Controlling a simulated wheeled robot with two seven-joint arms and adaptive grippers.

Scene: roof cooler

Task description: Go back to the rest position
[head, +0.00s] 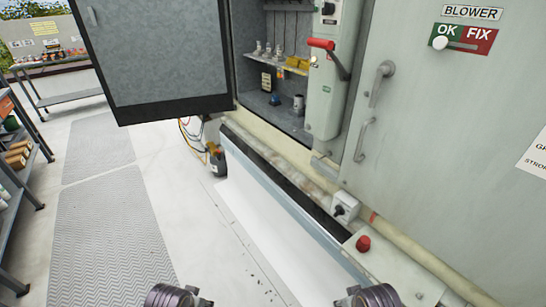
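Dark rounded parts of my two arms show at the bottom edge of the head view, one left of centre and one right of centre. They are cut off by the frame, and no gripper fingers can be made out. I see nothing held in the visible parts. Both arm parts appear low and apart from the large grey cabinet (446,150) in front of me.
The cabinet's left door (165,55) stands open, showing shelves with small parts. A red-handled lever (322,44), a red button (363,243) and an OK/FIX slider (462,43) are on the cabinet. Shelving (22,165) stands at left. Floor between is mostly clear.

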